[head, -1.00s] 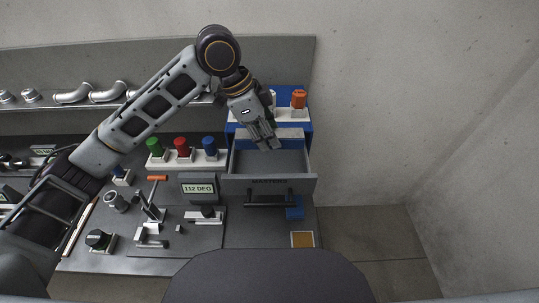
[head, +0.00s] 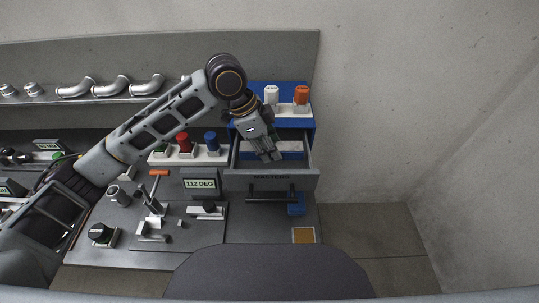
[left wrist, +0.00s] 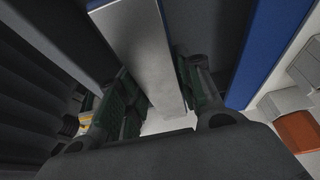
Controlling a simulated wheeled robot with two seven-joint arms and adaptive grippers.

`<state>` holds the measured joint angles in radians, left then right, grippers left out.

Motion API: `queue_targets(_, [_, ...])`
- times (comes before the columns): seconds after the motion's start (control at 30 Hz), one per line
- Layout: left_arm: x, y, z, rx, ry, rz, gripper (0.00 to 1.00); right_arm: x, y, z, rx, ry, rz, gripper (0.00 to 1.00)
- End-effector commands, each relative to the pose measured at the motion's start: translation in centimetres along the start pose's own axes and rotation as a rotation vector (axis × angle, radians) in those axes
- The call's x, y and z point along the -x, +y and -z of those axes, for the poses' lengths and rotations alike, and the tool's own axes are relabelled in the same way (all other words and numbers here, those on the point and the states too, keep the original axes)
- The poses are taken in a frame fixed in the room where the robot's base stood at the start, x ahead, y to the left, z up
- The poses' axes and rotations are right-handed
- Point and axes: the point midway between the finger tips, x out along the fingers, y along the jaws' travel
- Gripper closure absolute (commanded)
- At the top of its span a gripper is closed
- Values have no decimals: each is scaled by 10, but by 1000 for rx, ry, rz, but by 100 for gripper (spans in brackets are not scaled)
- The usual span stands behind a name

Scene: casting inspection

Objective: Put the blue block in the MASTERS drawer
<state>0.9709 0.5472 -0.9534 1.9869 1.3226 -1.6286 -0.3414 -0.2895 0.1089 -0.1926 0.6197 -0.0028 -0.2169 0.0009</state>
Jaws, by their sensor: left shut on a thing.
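The MASTERS drawer (head: 270,180) is pulled open below the blue cabinet. My left gripper (head: 269,157) points down at the open drawer. In the left wrist view the fingers (left wrist: 158,85) are shut on a pale grey bar (left wrist: 130,35); I cannot tell whether it is loose or part of the drawer unit. A small blue block (head: 297,204) shows below the drawer front, beside the dark handle (head: 262,199). The fingers hide part of the drawer inside. My right gripper is not in view.
White and orange pieces (head: 301,95) stand on the cabinet's shelf. Red and blue knobs (head: 211,140) stand left of the drawer, by a 112 DEG display (head: 201,184). A tan square pad (head: 303,235) lies at the bench's front right. Inspection tools crowd the bench's left.

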Motion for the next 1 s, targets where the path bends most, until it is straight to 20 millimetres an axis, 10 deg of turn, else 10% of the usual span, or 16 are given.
queue_targets(1.0, [-34,0,-14,0,1,1,99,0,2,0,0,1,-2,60])
